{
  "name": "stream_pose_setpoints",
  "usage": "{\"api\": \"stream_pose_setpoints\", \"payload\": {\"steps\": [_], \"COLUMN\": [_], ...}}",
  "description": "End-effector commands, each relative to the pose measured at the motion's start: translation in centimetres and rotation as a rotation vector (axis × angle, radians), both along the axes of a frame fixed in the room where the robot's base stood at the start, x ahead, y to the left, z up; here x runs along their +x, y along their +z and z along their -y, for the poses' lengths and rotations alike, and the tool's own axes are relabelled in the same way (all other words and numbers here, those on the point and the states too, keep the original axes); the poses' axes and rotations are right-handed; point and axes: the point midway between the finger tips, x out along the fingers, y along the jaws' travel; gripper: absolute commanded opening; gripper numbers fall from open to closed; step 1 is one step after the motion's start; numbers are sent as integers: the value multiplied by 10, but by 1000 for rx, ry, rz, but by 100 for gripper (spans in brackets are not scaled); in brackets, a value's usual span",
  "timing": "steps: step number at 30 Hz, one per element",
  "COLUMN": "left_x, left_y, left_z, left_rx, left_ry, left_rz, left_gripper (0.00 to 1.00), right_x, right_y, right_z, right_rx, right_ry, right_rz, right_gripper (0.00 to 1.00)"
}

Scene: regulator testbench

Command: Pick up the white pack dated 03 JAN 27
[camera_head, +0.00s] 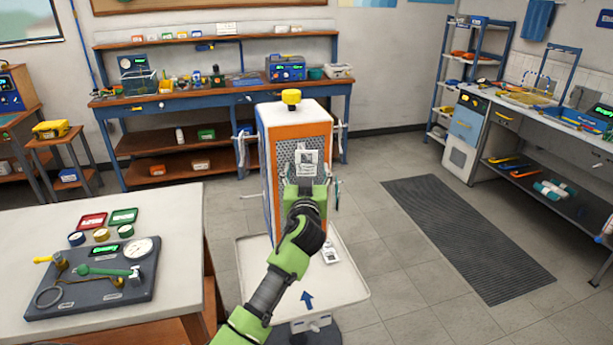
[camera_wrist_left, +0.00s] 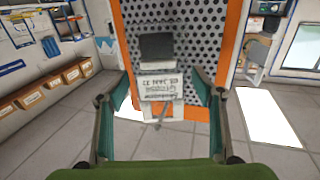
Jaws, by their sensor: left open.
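A white pack (camera_head: 307,158) with dark printing is in front of the perforated panel of the orange-and-white cabinet (camera_head: 294,130). It also shows in the left wrist view (camera_wrist_left: 160,86), where its print is upside down and appears to read JAN 27; the day is hard to make out. My left gripper (camera_head: 306,178) is open, its fingers on either side of the pack in the left wrist view (camera_wrist_left: 161,84). I cannot tell whether they touch it. Another white labelled pack (camera_head: 330,252) lies on the pale tray (camera_head: 345,285) at the cabinet's foot. My right gripper is not visible.
A white table (camera_head: 175,225) with a gauge board (camera_head: 95,280) stands at the left. A workbench (camera_head: 215,97) is behind the cabinet. A dark mat (camera_head: 465,235) lies on open floor at the right, before another bench (camera_head: 540,115).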

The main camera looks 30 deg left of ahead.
Motion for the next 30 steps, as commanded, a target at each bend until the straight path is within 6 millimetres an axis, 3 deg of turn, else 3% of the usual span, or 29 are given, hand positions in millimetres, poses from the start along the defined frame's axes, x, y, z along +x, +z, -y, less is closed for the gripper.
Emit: {"api": "stream_pose_setpoints", "payload": {"steps": [4, 9, 20, 26, 30], "left_x": [0, 0, 0, 0, -13], "left_y": [0, 0, 1, 15, 12], "left_z": [0, 0, 0, 0, 17], "left_rx": [0, 1, 0, 0, -1], "left_ry": [0, 0, 0, 1, -2], "left_rz": [0, -1, 0, 5, 2], "left_gripper": [61, 19, 19, 19, 19], "right_x": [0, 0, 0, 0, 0], "right_y": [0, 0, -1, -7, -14], "right_z": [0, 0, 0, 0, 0], "right_rx": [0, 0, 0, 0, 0], "right_ry": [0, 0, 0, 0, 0], "right_rz": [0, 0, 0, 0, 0], "right_gripper": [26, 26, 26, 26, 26]}}
